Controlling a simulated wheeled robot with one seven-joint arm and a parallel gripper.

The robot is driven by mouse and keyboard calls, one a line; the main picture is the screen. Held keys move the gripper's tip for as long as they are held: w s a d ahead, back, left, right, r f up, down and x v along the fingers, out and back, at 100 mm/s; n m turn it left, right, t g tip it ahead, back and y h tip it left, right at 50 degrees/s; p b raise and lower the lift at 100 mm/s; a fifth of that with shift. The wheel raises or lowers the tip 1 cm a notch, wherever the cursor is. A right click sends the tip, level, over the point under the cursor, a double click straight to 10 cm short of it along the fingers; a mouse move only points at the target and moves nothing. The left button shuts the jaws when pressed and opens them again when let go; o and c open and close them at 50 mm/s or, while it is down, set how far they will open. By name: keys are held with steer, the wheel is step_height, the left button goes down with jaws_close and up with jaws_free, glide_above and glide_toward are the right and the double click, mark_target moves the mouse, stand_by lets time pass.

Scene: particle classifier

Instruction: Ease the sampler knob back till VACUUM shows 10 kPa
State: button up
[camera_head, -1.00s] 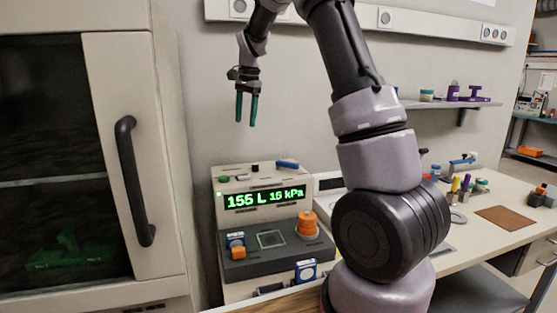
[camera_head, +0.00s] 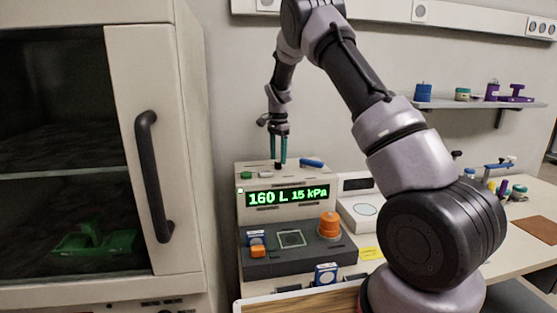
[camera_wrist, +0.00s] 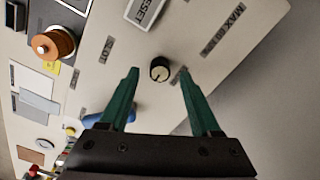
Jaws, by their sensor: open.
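The sampler (camera_head: 255,213) is a beige box with a dark lower deck, standing right of the cabinet. Its green display (camera_head: 288,195) reads 160 L and 15 kPa. A small round black knob with a pale top (camera_wrist: 160,69) shows on the sampler's top in the wrist view, with a pointer mark. My gripper (camera_head: 278,164) points down just above the sampler's top, at the knob. In the wrist view its two green fingers (camera_wrist: 158,78) are open, one on each side of the knob, and seem apart from it. I cannot tell the finger height exactly.
A blue lever (camera_head: 312,163) lies right of the knob and a green button (camera_head: 246,175) left of it. An orange stacked piece (camera_head: 329,225) stands on the deck. The cabinet door's black handle (camera_head: 152,175) is at the left.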

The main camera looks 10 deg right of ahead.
steer(key=shift+f, duration=0.8)
jaws_close()
steer(key=n, duration=0.4)
steer(key=shift+n, duration=0.3)
steer(key=n, duration=0.4)
steer(key=shift+r+n, duration=0.1)
steer(key=shift+n, duration=0.3)
